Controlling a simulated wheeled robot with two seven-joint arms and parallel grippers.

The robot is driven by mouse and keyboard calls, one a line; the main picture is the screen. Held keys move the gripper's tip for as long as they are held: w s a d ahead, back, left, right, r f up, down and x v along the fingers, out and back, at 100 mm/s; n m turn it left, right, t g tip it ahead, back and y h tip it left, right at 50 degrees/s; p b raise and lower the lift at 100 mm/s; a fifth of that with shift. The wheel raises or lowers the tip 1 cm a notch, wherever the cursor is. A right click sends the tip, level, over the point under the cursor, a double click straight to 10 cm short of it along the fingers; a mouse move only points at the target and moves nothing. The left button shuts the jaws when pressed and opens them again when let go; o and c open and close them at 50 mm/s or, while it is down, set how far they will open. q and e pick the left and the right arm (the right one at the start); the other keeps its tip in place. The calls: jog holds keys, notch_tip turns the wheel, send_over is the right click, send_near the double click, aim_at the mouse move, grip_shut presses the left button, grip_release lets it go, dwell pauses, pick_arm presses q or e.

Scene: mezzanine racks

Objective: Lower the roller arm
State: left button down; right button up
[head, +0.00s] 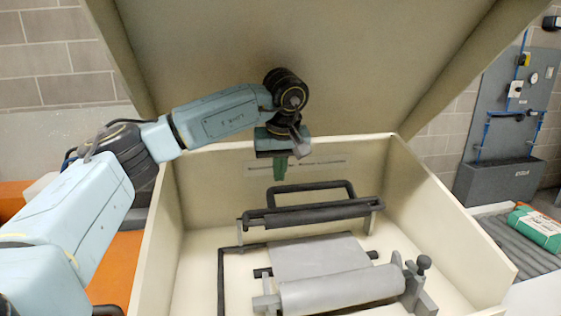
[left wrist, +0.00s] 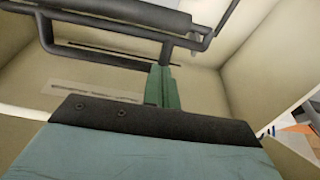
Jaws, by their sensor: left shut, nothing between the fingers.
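The roller arm (head: 312,213) is a black frame with a dark roller and a looped handle (head: 345,187). It stands raised above the floor of an open cream box, toward the box's back wall. Its dark roller also shows at the top of the left wrist view (left wrist: 135,12). My left gripper (head: 279,172) is shut and empty, with green fingers pointing down just above the handle's left end. In the left wrist view my fingertips (left wrist: 163,72) overlap the dark bars; whether they touch cannot be told. My right gripper is not in view.
The cream box's right wall (head: 440,215) and raised lid (head: 290,50) enclose the work area. A light grey roll (head: 340,288) with a pale sheet (head: 318,254) and a grey knobbed bracket (head: 422,285) lie in front. A green package (head: 537,228) sits outside, right.

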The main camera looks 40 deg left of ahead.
pick_arm(q)
notch_tip(320, 180, down, 7)
jog(key=shift+s+d+f, duration=0.15)
jog(key=shift+d+f, duration=0.1)
jog(key=shift+f, duration=0.2)
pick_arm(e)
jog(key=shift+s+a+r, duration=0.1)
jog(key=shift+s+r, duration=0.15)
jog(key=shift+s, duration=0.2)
pick_arm(q)
jog(key=shift+d+f, duration=0.1)
jog(key=shift+d, duration=0.05)
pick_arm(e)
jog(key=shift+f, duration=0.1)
